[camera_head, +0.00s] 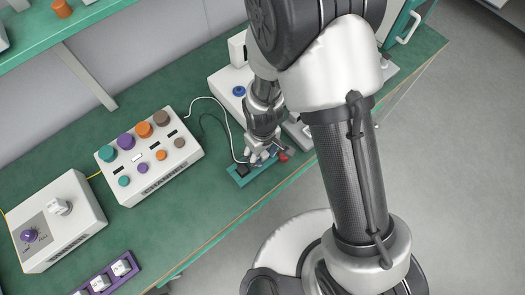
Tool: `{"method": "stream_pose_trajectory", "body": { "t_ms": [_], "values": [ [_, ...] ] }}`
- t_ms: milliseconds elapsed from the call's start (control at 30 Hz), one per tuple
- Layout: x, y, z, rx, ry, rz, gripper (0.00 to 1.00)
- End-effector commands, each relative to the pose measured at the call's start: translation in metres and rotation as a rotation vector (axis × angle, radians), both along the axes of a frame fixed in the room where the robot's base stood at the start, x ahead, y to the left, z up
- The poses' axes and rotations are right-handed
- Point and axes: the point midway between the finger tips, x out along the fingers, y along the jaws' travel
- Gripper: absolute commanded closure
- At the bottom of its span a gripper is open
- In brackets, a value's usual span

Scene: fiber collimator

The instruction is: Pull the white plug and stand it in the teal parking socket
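My gripper (262,156) points down at the bench's front edge, just above a small teal block (240,179). A black piece (243,169) sits on the block's left part, and a red piece (284,157) shows at the right of the fingers. A thin white cable (229,127) loops from the left and ends at the fingers. A small pale part shows between or beside the fingers, but I cannot tell whether it is the white plug or whether it is held. The arm and fingers hide much of the block, including any open socket.
A white box with coloured knobs (160,172) stands left of the gripper. A further white box with a purple knob (57,236) and a purple rack (104,288) lie farther left. A white device (226,86) stands behind the gripper. Bare green bench (192,222) lies front left.

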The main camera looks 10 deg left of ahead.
Motion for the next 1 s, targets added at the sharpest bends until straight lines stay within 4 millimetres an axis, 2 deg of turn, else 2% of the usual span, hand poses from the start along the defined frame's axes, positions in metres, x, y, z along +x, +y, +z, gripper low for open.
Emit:
{"method": "stream_pose_trajectory", "body": {
  "t_ms": [433, 567, 667, 1000],
  "values": [
    [-0.002, -0.001, -0.001, -0.005, 0.007, 0.0, 0.52],
    [-0.002, -0.001, 0.006, -0.003, 0.005, 0.0, 0.52],
    [0.0, 0.0, 0.021, -0.001, 0.001, 0.0, 0.52],
    [0.0, 0.0, 0.093, 0.002, -0.003, 0.0, 0.52]
  ]
}}
